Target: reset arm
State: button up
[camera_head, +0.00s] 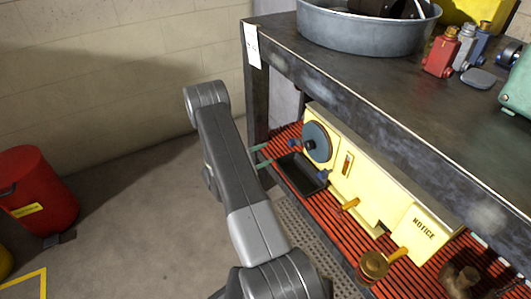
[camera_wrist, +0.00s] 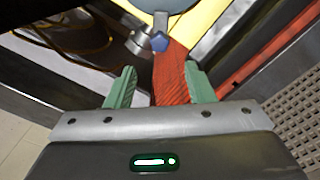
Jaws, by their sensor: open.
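My gripper (camera_wrist: 160,90) is open, its two green fingers apart with nothing held between them. Beyond the gap, the wrist view shows a red slatted strip and a blue star-shaped knob (camera_wrist: 159,42). In the head view, my grey arm reaches forward to the left side of the workbench. The green fingertips (camera_head: 260,156) show there at the left end of the red slatted lower shelf (camera_head: 285,148), close to a bench leg. The wrist itself is partly hidden behind my arm.
The dark workbench top (camera_head: 350,75) overhangs the shelf and carries a round metal tub (camera_head: 370,35) and small red, grey and blue parts (camera_head: 441,55). A cream machine (camera_head: 375,185) with a disc stands on the shelf. A red bin (camera_head: 35,190) stands left; floor between is clear.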

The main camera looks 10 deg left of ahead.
aim_at(289, 144)
jog(key=shift+w+d, duration=0.1)
jog(key=b+x, duration=0.2)
jog(key=x, duration=1.1)
jog(key=shift+w+d, duration=0.1)
jog(key=shift+d, duration=0.1)
jog(key=shift+w+r, duration=0.1)
jog(key=shift+r, duration=0.05)
